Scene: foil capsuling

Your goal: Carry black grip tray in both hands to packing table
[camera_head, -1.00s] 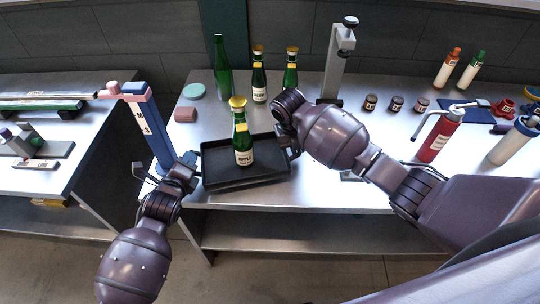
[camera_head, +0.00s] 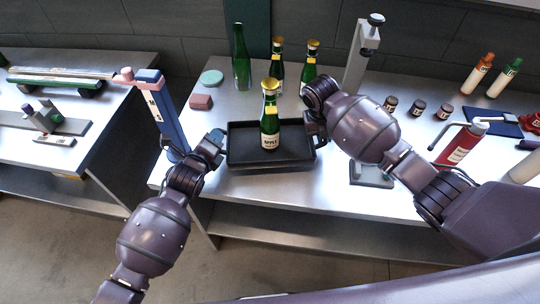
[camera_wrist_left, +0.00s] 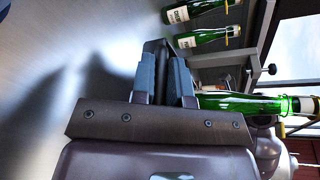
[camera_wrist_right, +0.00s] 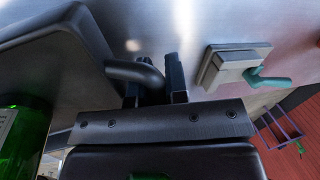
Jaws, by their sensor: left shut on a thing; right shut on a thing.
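The black grip tray (camera_head: 240,160) is at the front of the metal table in the head view, with one green bottle (camera_head: 269,128) with a gold top and APPLE label upright in it. My left gripper (camera_head: 214,143) is shut on its left end; in the left wrist view the fingers (camera_wrist_left: 170,75) close on a dark edge. My right gripper (camera_head: 318,132) is at its right end; in the right wrist view the fingers (camera_wrist_right: 157,85) are shut on the curved handle (camera_wrist_right: 135,72) of the tray (camera_wrist_right: 50,65). I cannot tell whether the tray clears the table.
Several green bottles (camera_head: 241,60) stand behind the tray. A grey stand (camera_head: 361,55), small jars (camera_head: 417,107) and a red bottle (camera_head: 460,145) are to the right. A blue post (camera_head: 160,112) stands at the left corner. A second metal table (camera_head: 100,145) is left, across a floor gap.

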